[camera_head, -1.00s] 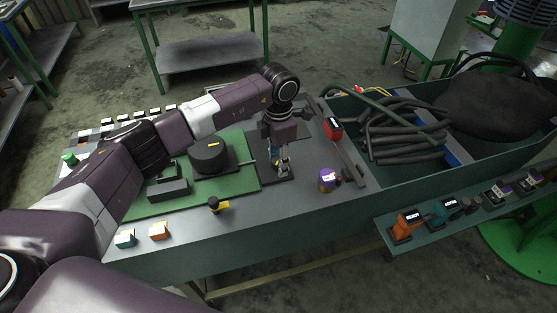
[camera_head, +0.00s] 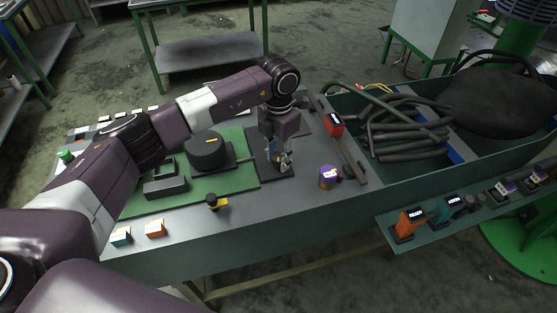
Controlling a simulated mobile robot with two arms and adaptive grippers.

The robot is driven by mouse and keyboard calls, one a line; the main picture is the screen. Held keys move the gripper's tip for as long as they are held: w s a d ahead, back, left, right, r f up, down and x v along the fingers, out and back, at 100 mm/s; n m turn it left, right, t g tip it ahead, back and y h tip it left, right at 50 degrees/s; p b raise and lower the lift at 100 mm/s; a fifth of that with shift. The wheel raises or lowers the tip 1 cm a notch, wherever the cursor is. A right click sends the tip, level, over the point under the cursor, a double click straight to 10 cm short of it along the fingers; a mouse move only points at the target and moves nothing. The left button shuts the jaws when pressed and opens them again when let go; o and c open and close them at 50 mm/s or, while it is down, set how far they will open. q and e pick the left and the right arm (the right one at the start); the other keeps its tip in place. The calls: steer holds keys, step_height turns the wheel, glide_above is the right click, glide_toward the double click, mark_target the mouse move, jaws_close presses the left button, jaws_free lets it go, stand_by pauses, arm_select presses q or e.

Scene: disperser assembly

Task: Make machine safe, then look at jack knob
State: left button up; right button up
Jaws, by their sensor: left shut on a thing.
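My left gripper (camera_head: 284,163) points down over a dark plate (camera_head: 284,178) on the table. It is shut on a small part there, mostly hidden by the fingers. A black knob on a yellow base (camera_head: 216,202) stands near the front edge, left of the gripper. A purple knob (camera_head: 327,178) with a white label stands to the right of the gripper, apart from it. I cannot tell which of these is the jack knob. My right gripper is not in view.
A black round block (camera_head: 206,152) sits on a green mat (camera_head: 200,195). A red labelled box (camera_head: 333,126) stands behind the purple knob. Black hoses (camera_head: 405,135) fill the trough at right.

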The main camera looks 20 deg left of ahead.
arm_select(q)
steer(key=n+b, duration=0.2)
steer(key=n, duration=0.3)
steer(key=shift+n, duration=0.3)
steer(key=n+b, duration=0.2)
steer(key=n, duration=0.4)
steer(key=shift+w, duration=0.1)
steer(key=n+b, duration=0.1)
steer(key=n, duration=0.3)
steer(key=shift+n, duration=0.4)
steer(key=shift+r+n+b, duration=0.1)
steer(key=shift+n+b, duration=0.35)
steer(key=shift+n, duration=1.25)
steer(key=o, duration=1.2)
steer(key=shift+c, duration=0.2)
